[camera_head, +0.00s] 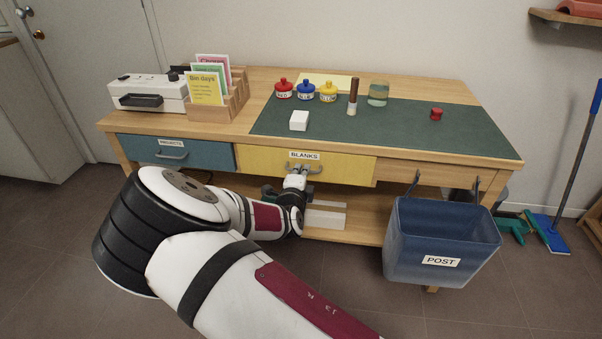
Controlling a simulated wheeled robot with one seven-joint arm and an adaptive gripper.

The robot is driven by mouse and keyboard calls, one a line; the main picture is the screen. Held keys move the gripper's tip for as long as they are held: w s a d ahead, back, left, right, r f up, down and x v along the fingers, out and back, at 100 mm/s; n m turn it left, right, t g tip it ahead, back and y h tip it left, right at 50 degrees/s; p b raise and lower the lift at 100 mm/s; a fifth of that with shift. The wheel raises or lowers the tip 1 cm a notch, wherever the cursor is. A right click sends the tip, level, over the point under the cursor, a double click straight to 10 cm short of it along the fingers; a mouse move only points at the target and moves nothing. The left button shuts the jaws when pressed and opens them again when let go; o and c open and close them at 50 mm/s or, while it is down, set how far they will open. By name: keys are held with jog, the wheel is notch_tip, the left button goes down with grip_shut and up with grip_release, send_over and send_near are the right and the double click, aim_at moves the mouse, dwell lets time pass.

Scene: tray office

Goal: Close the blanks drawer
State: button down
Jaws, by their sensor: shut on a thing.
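The blanks drawer (264,161) has a yellow front with a "BLANKS" label and sits in the middle of the wooden desk's front. Its front looks close to level with the desk face; I cannot tell whether a small gap remains. My gripper (298,178) is in front of it, shut on the drawer's grey handle (316,169). My arm reaches in from the lower left, and my gripper hides part of the handle and the drawer's lower edge.
The blue projects drawer (205,156) is left of it. A blue "POST" bin (440,240) hangs at the desk's right front. A lower shelf (345,232) lies beneath. Ink bottles, a white block (299,120) and a glass (378,93) stand on the green mat (400,130).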

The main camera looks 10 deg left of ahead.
jog(key=shift+w, duration=0.15)
jog(key=c, duration=1.8)
grip_release()
jog(key=shift+o, duration=0.2)
jog(key=v, duration=1.2)
jog(key=shift+d, duration=0.1)
